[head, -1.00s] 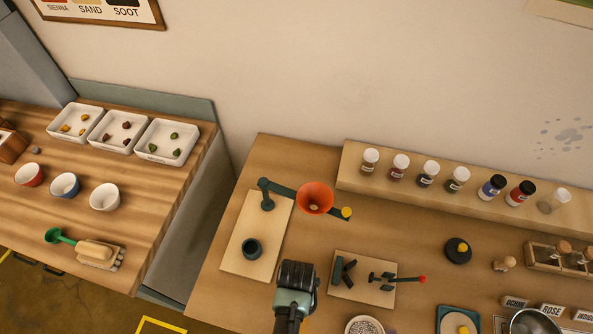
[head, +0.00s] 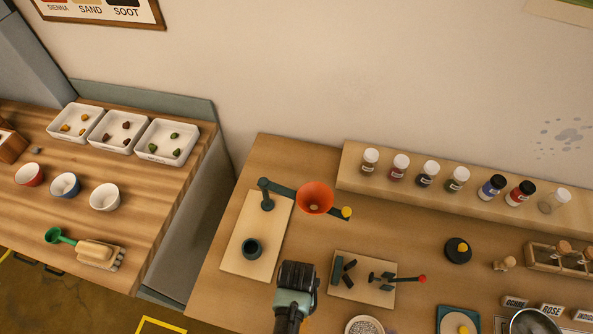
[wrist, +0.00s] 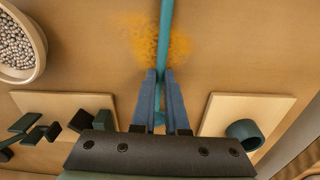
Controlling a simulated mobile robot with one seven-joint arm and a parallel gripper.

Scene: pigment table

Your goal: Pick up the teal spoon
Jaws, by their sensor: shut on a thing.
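The teal spoon shows in the wrist view as a long thin teal shaft (wrist: 167,30), running from the top edge down between my fingers. A small teal end shows lower down between them. My gripper (wrist: 162,74) is shut on this shaft, with one blue finger on each side. Whether the spoon touches the table cannot be told. In the head view my gripper (head: 295,277) is seen from above at the front of the right table, and the spoon is hidden there.
Orange powder (wrist: 135,40) lies on the table under the spoon. A bowl of grey beads (wrist: 18,48) stands left in the wrist view. Boards with a dark cup (head: 252,249) and dark pieces (head: 345,268) flank my gripper. An orange funnel (head: 314,197) is behind it.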

